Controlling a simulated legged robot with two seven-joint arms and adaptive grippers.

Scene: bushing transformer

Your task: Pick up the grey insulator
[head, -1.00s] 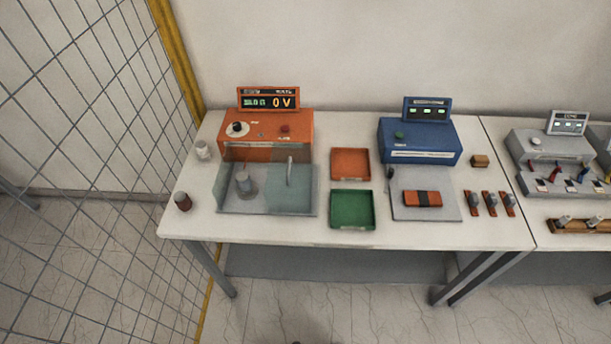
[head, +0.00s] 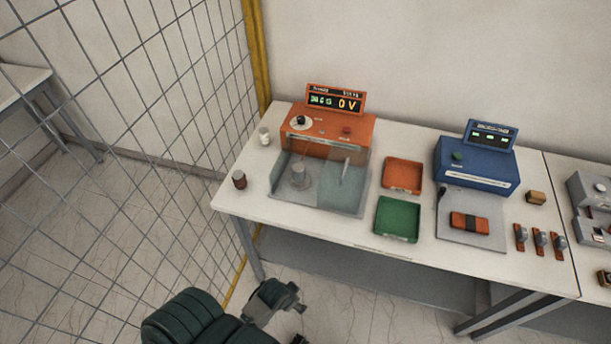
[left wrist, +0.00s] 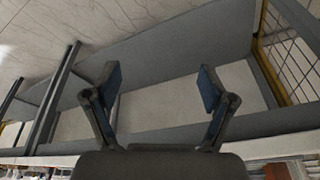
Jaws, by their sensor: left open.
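A small light grey insulator (head: 264,136) stands upright on the table at the left of the orange test unit, near the back left corner. A dark brown insulator (head: 239,180) stands in front of it near the left edge. A grey cylindrical fitting (head: 298,175) sits behind the clear guard of the orange unit. My left gripper (left wrist: 157,88) is open and empty in the left wrist view, with its fingers wide apart. My left arm shows low in the head view, below the table front and apart from both insulators. My right gripper is not in view.
The white table (head: 330,229) also bears the orange test unit (head: 335,130), an orange tray (head: 403,175), a green tray (head: 397,219) and a blue unit (head: 476,163). A wire mesh fence with a yellow post (head: 257,55) stands at the left.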

